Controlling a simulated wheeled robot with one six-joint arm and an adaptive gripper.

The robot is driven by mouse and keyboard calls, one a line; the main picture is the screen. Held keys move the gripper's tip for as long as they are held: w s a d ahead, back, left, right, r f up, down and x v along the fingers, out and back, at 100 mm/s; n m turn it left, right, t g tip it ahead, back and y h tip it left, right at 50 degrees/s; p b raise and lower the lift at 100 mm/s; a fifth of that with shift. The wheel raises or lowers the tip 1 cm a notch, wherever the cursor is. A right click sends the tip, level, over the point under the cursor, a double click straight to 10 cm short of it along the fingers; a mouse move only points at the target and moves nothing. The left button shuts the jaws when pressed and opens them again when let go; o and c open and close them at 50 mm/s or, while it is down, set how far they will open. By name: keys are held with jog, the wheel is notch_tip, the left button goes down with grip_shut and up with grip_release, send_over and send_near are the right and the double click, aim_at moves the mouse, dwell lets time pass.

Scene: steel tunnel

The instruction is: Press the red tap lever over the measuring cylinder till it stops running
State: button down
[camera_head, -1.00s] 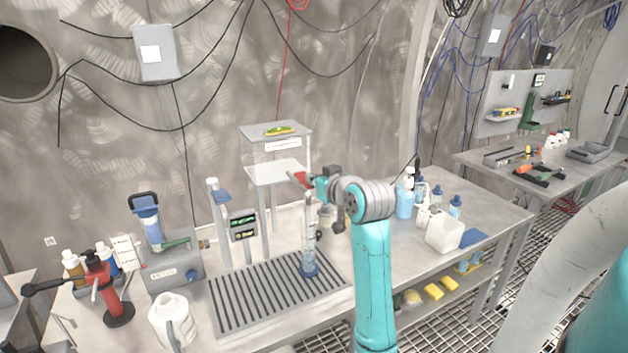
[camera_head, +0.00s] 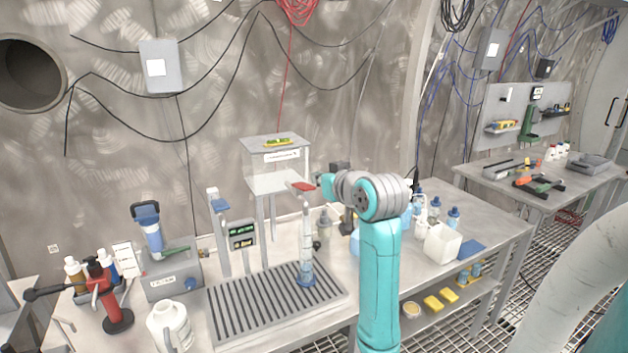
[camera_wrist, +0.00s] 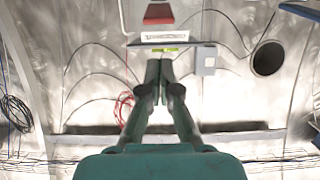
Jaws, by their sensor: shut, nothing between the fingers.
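The red tap lever (camera_head: 304,186) sits at the front of the raised clear tank (camera_head: 272,170), directly over the measuring cylinder (camera_head: 306,240). The cylinder stands upright on its blue base on the slotted drain tray (camera_head: 228,322). Bluish content shows low in it; whether water is running from the tap I cannot tell. My gripper (camera_head: 324,182) is just right of the lever, apparently with a small gap, and is partly hidden by my wrist. In the wrist view my gripper (camera_wrist: 160,64) is shut and empty, and the red lever (camera_wrist: 158,14) lies beyond its tips.
A second tap post with a blue lever (camera_head: 219,205) and a small display (camera_head: 242,235) stand left of the cylinder. Bottles (camera_head: 436,207) and a white container (camera_head: 442,243) stand right, behind my arm. A white jug (camera_head: 170,325) is at the front left.

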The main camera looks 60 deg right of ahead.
jog(key=shift+v, duration=2.6)
